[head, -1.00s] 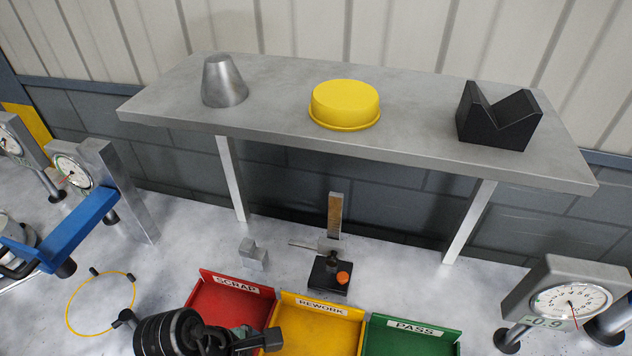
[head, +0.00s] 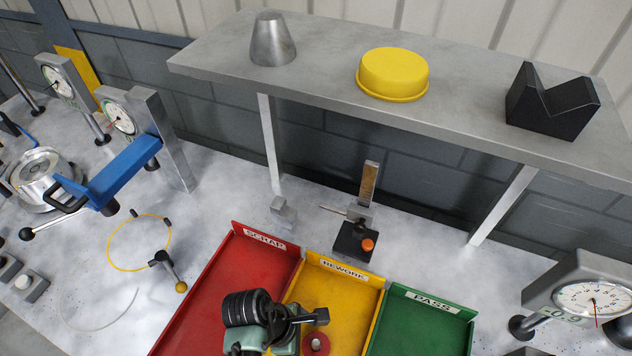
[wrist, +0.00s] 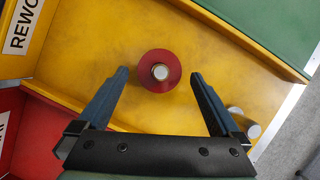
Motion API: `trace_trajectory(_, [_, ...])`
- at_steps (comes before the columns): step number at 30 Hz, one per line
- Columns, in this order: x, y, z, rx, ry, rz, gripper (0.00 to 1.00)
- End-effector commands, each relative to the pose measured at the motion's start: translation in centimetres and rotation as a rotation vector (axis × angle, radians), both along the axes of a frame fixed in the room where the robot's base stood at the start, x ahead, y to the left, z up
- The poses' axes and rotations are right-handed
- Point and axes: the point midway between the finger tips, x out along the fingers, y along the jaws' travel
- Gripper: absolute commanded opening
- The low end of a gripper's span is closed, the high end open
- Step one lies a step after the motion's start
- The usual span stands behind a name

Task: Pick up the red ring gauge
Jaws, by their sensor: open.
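The red ring gauge (wrist: 151,84) is a flat red disc with a silver round piece at its centre. It lies in the yellow REWORK tray (wrist: 100,52). In the head view the ring (head: 316,347) shows partly, low in the same tray, beside my arm's end. My gripper (wrist: 160,76) is open in the wrist view. Its two blue-grey fingers stand on either side of the ring, with gaps on both sides. I cannot tell the height left between fingertips and ring.
Small silver pieces (wrist: 252,131) lie near the right finger. The red SCRAP tray (head: 215,285) and green PASS tray (head: 418,318) flank the yellow one. A small black-based stand (head: 354,242) is behind; a grey shelf (head: 320,50) hangs above. A dial gauge (head: 590,298) stands right.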

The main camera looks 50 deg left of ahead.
Motion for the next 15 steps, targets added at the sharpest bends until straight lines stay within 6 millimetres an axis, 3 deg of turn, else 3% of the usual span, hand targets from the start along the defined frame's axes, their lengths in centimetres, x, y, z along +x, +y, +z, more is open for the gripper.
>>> trace_trajectory(4, [0.38, -0.29, -1.13, 0.000, 0.000, 0.000, 1.00])
trace_trajectory(11, [0.44, -0.30, -1.25, 0.002, 0.000, -0.001, 1.00])
trace_trajectory(15, [0.44, -0.31, -1.24, 0.002, 0.000, -0.001, 0.77])
